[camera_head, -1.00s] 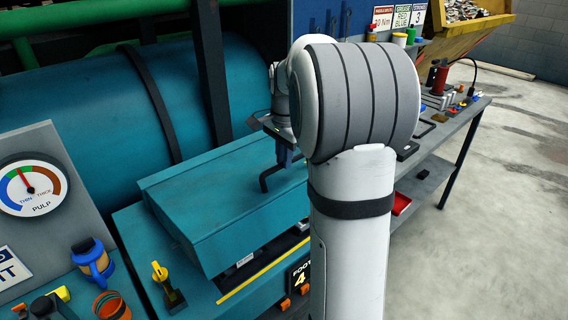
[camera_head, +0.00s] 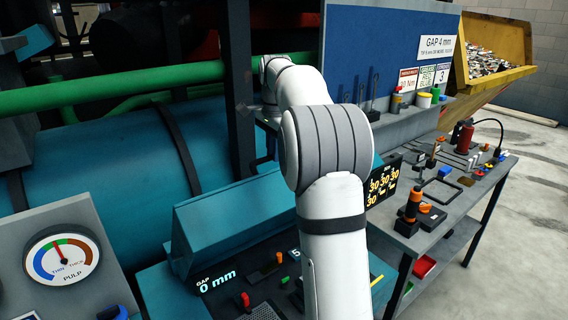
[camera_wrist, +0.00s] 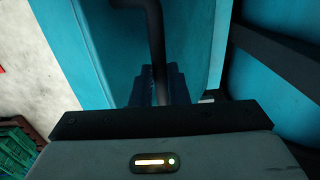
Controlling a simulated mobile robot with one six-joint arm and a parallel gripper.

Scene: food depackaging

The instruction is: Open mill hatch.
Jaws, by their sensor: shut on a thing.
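The teal mill hatch (camera_head: 235,215) stands raised and tilted up at the front of the large teal drum, in the middle of the head view. Under it a dark panel (camera_head: 255,280) reading "GAP 0 mm" shows. My gripper (camera_head: 271,147) is at the hatch's upper edge, partly hidden behind my arm. In the wrist view my gripper (camera_wrist: 160,84) has its blue fingers shut on the dark bent handle (camera_wrist: 152,40), with the teal hatch face (camera_wrist: 195,35) close behind. The exact grip point is in shadow.
A pulp gauge (camera_head: 62,256) stands at the left. A grey workbench (camera_head: 455,200) with several tools is at the right, with a yellow bin (camera_head: 490,65) behind it. Green pipes (camera_head: 150,72) run above the drum. The floor at far right is clear.

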